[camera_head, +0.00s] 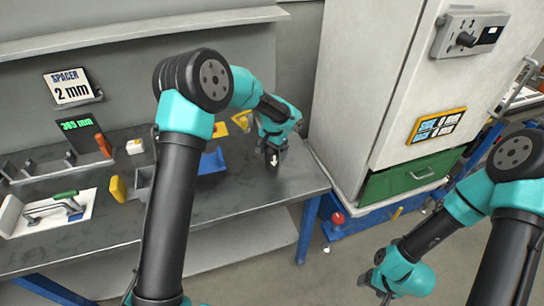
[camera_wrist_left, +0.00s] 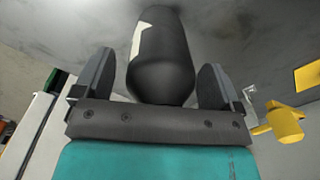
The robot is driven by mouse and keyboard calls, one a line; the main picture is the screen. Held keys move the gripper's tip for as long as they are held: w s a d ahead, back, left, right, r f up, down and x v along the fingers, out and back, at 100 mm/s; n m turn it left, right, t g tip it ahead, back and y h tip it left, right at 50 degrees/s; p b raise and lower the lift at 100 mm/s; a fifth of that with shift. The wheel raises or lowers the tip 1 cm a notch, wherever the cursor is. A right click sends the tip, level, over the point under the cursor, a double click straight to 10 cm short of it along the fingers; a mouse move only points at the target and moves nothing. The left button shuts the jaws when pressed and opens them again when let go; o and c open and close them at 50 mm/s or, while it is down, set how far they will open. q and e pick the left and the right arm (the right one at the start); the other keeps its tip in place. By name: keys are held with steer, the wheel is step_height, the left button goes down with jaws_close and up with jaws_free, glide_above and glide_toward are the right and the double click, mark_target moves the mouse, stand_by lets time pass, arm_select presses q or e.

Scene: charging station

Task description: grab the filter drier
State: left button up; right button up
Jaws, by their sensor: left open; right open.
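The filter drier appears to be the black rounded cylinder with a pale label (camera_wrist_left: 162,62) in the left wrist view. It lies between the two fingers of my left gripper (camera_wrist_left: 155,78), with a visible gap on each side. In the head view, my left gripper (camera_head: 273,150) is low over the right end of the workbench, and a dark body with a white patch (camera_head: 272,160) shows at its tip, partly hidden. My right gripper (camera_head: 383,290) hangs empty in front of the cabinet, away from the bench, its fingers small in view.
The grey workbench (camera_head: 245,195) holds a blue bin (camera_head: 212,162), a yellow part (camera_head: 117,189), an orange-handled item (camera_head: 103,144) and a white board with a green-handled tool (camera_head: 65,212). A tall cabinet (camera_head: 350,90) with a green drawer (camera_head: 410,178) stands close to the right.

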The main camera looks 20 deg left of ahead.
arm_select(q)
steer(key=shift+c, duration=0.2)
steer(key=shift+r, duration=0.1)
steer(key=c, duration=1.1)
